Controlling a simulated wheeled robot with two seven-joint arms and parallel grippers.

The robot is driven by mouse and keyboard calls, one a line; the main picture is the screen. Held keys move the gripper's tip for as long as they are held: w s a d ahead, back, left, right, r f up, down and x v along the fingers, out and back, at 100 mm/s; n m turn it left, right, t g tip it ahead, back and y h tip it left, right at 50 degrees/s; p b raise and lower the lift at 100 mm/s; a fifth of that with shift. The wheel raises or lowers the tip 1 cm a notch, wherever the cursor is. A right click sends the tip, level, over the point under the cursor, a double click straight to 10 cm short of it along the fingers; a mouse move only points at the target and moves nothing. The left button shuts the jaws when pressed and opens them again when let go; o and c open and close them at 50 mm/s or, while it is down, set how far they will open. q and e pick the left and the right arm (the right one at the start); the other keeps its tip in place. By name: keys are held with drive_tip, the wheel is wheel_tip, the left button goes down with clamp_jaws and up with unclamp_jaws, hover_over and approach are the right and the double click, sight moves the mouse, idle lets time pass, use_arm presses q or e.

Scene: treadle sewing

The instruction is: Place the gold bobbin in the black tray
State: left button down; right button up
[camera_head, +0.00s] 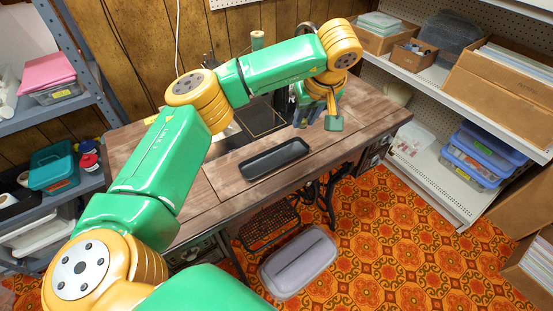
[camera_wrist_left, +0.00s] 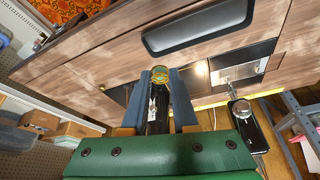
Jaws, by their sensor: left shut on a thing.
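The gold bobbin (camera_wrist_left: 160,75) shows in the left wrist view between the blue-grey fingertips of my left gripper (camera_wrist_left: 160,78), which is shut on it. In the head view my left gripper (camera_head: 302,116) is over the far right part of the wooden sewing table, and I cannot make out the bobbin there. The black tray (camera_head: 275,158) is a long, shallow rectangle lying on the table, nearer and to the left of the gripper. It also shows in the left wrist view (camera_wrist_left: 200,28), beyond the fingertips and apart from them. My right gripper is not in view.
The wooden table (camera_head: 235,197) has bare room around the tray. A dark sewing machine part (camera_wrist_left: 158,112) shows behind the fingers in the wrist view. A green spool (camera_head: 257,40) stands at the back. Shelves flank the table, and a grey lidded bin (camera_head: 299,262) is on the floor.

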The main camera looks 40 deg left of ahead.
use_arm(q)
hover_over(275, 159)
drive_tip(key=d, duration=0.1)
drive_tip(key=f, duration=0.6)
drive_tip(key=shift+s+d, duration=0.15)
drive_tip(key=shift+s, duration=0.25)
drive_tip(key=f, duration=0.3)
drive_tip(key=shift+s, duration=0.2)
drive_tip(key=shift+f, duration=0.3)
drive_tip(key=c, duration=0.7)
unclamp_jaws()
drive_tip(key=shift+r, duration=0.1)
drive_tip(key=p+v, duration=0.1)
drive_tip(key=v, duration=1)
drive_tip(key=shift+s+d+r, duration=0.1)
drive_tip(key=shift+r, duration=0.3)
